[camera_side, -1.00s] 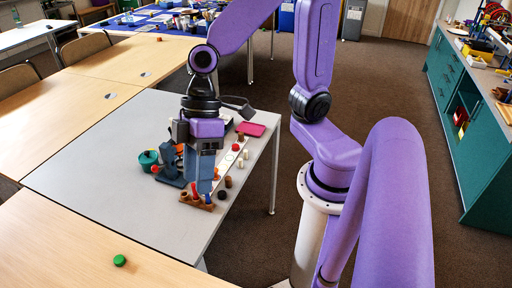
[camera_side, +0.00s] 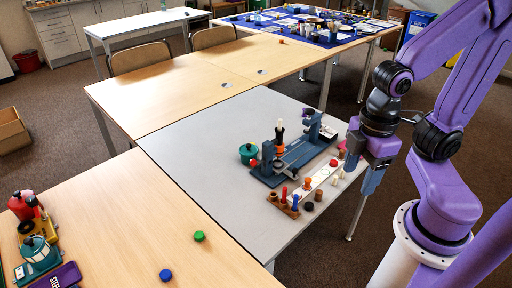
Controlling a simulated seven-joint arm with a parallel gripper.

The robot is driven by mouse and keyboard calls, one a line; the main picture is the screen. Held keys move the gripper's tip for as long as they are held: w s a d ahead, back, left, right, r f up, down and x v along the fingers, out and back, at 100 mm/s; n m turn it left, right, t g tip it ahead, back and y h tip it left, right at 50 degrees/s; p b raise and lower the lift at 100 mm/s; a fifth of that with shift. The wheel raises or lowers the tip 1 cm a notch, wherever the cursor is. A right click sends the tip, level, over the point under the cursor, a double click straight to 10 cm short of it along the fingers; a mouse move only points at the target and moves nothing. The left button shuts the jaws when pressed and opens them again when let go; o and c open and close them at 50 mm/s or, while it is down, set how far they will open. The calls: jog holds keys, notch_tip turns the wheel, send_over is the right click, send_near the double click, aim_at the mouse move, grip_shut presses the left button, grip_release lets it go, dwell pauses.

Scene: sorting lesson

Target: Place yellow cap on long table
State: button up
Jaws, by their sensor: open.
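My gripper (camera_side: 371,186) is open and points down beside the right edge of the grey table (camera_side: 200,150). I see nothing held between its fingers, though they are small and dark here. I cannot make out a yellow cap. A green cap (camera_side: 199,236) and a blue cap (camera_side: 166,274) lie on the near wooden table (camera_side: 125,220). A small orange-red cap (camera_side: 281,41) lies on the far wooden table (camera_side: 230,60). I cannot tell which of these is the long table.
A blue-grey bench device (camera_side: 295,155), a teal pot (camera_side: 248,153), a white strip with small pieces (camera_side: 318,180) and a wooden block with coloured pegs (camera_side: 284,206) stand on the grey table. Red and teal items (camera_side: 36,245) sit at the near left. The grey table's left half is clear.

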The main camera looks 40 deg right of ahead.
jog(key=w+a+f+m+t, duration=0.15)
jog(key=w+m, duration=0.35)
jog(key=w, duration=0.9)
jog(key=w+a+f+m+t, duration=0.15)
jog(key=w+m, duration=0.25)
jog(key=w, duration=1.1)
jog(key=w+d+f+m+h, duration=0.1)
jog(key=w+d+f+m, duration=0.4)
jog(key=w+d, duration=0.45)
jog(key=w+d+f+m+h, duration=0.1)
jog(key=w+d+f+m, duration=0.3)
jog(key=w+d+f, duration=0.5)
jog(key=shift+t, duration=0.4)
jog(key=x, duration=0.5)
jog(key=d+x, duration=0.1)
jog(key=x, duration=0.4)
jog(key=d+x, duration=0.1)
jog(key=x, duration=0.3)
jog(key=shift+s+f, duration=0.3)
jog(key=shift+f, duration=0.1)
grip_shut()
